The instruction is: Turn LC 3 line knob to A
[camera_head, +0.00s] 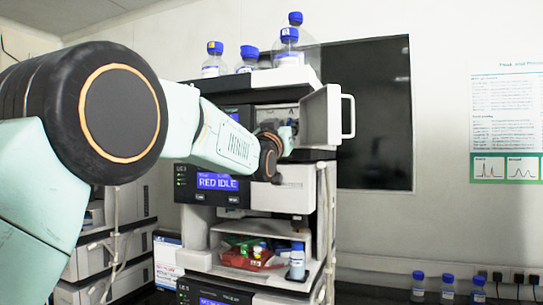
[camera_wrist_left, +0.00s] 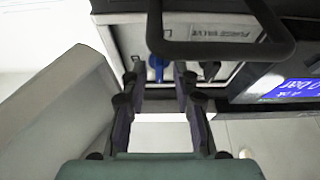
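The LC 3 unit (camera_head: 216,182) in the stack shows a blue "RED IDLE" display. My left arm reaches across to the stack, and its gripper (camera_head: 286,137) is at the open compartment above that display, its fingers small and partly hidden. In the left wrist view, my left gripper (camera_wrist_left: 158,92) is open and empty. Knob markings are too small to read. My right gripper is not in view.
An open door (camera_head: 318,116) with a white handle (camera_head: 347,115) stands right of my left gripper. A dark curved bar (camera_wrist_left: 215,45) crosses above the knobs. Blue-capped bottles (camera_head: 290,46) stand on top of the stack. A shelf below holds a red tray (camera_head: 247,262) and a bottle (camera_head: 297,262).

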